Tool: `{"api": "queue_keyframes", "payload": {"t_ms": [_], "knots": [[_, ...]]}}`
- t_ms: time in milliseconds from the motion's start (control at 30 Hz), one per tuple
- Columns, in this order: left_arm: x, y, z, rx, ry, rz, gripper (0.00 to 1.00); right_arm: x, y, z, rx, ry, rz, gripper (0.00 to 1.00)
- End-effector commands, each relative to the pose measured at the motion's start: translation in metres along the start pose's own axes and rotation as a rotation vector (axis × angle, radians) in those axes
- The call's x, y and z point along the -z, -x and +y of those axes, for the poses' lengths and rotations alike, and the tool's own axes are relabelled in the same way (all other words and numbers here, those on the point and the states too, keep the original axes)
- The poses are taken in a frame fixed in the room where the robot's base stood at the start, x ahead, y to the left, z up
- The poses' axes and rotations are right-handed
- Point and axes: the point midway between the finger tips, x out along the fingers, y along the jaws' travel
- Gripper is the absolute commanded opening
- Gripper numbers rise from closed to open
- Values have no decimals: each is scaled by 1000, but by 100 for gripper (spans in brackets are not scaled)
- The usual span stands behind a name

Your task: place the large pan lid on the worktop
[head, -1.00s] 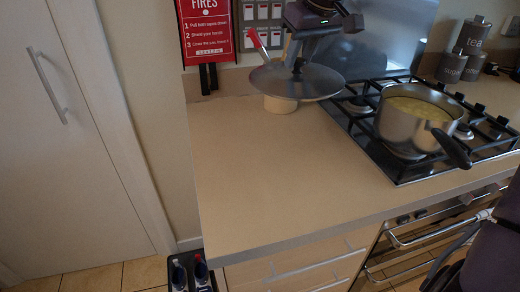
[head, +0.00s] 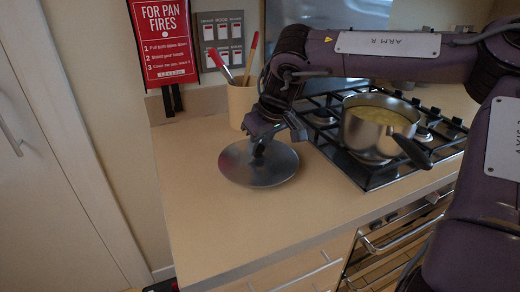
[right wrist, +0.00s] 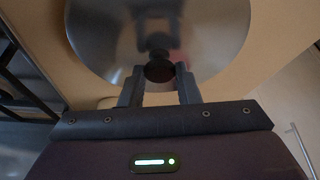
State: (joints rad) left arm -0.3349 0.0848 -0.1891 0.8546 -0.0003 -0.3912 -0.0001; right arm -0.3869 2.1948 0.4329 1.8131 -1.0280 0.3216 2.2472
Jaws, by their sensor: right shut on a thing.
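The large pan lid (head: 258,174) is a round grey metal disc with a dark knob, at or just above the worktop (head: 225,225), left of the hob. I cannot tell whether its rim touches the worktop. My right gripper (head: 260,145) comes down over the lid and is shut on its knob. In the right wrist view the lid (right wrist: 100,40) spreads ahead of the fingers, with the knob (right wrist: 159,71) between them. My left gripper is not in view.
A pan of yellow food (head: 368,130) stands on the black gas hob (head: 365,178) at the right, its handle towards the front. A beige utensil pot (head: 238,105) stands behind the lid. The worktop's front left is clear.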

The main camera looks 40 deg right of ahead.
Motion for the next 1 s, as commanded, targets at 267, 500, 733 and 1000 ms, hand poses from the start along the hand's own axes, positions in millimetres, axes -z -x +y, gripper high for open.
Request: {"api": "queue_keyframes", "payload": {"t_ms": [267,500,733,1000], "knots": [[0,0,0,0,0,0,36,-7,-18,0,0,-1,3,0],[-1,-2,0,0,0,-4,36,-8,-20,0,0,-1,2,0],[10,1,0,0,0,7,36,-9,-21,0,0,-1,-1,50],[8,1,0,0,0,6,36,-9,-20,0,0,-1,0,51]]}}
